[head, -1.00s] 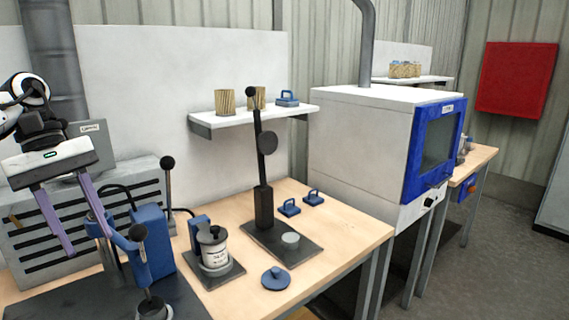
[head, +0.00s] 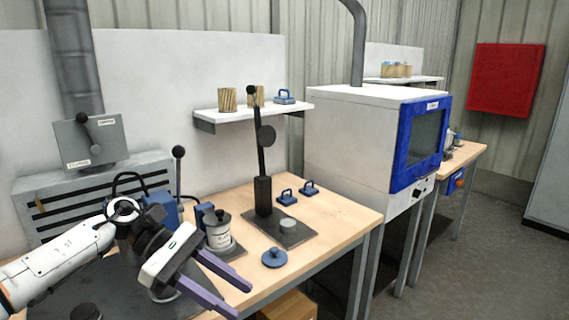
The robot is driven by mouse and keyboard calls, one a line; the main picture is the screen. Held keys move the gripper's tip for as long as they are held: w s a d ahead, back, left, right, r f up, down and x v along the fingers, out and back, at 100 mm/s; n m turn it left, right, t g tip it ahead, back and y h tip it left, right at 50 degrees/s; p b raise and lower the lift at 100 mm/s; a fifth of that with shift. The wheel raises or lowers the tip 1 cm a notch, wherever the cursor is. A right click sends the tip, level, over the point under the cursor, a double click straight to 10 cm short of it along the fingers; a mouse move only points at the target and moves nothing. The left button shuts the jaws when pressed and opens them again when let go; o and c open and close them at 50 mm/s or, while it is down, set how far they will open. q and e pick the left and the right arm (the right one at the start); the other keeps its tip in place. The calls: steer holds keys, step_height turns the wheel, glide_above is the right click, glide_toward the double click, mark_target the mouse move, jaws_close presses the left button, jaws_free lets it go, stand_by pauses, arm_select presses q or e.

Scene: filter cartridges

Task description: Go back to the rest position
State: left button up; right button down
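My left gripper (head: 226,286) comes in from the left in the head view, low over the front part of the wooden bench. Its two purple fingers are apart with nothing between them, pointing to the lower right. A white and dark cartridge canister (head: 218,235) stands on a small dark base just behind the gripper. A blue lid with a knob (head: 274,257) lies on the bench right of the fingers, apart from them. My gripper and arm partly hide the blue fixture (head: 160,209) and the dark plate (head: 62,280). My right gripper is out of view.
A lever press (head: 263,190) stands mid-bench with a pale disc (head: 288,225) on its base. A wall shelf (head: 255,113), a white oven with blue door (head: 372,140) and a cardboard box (head: 289,305) also show.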

arm_select(q)
steer(key=s+d+f+n+t+h, duration=0.25)
steer(key=d+n+h, duration=0.45)
steer(key=d+n, duration=0.4)
steer(key=s+a+f+n+t+y, duration=0.2)
steer(key=a+f+n+t+y, duration=0.25)
steer(key=n, duration=0.75)
steer(key=s+a+f+n+t+y, duration=0.2)
steer(key=f+n+t+y, duration=0.25)
steer(key=f+n, duration=0.5)
steer(key=s+a+f+n+t+y, duration=0.1)
steer(key=a+f+n+t+y, duration=0.35)
steer(key=n, duration=0.95)
steer(key=s+a+f+n+g+y, duration=0.1)
steer(key=s+a+f+n+g, duration=0.1)
steer(key=s+f, duration=0.4)
steer(key=s+a+f+n+g+y, duration=0.1)
steer(key=s+a+f+n+g, duration=0.2)
steer(key=s, duration=0.8)
step_height(320, 180, down, 4)
steer(key=a+n, duration=0.2)
steer(key=n, duration=0.2)
steer(key=shift+w+r+y, duration=0.1)
steer(key=shift+y, duration=0.15)
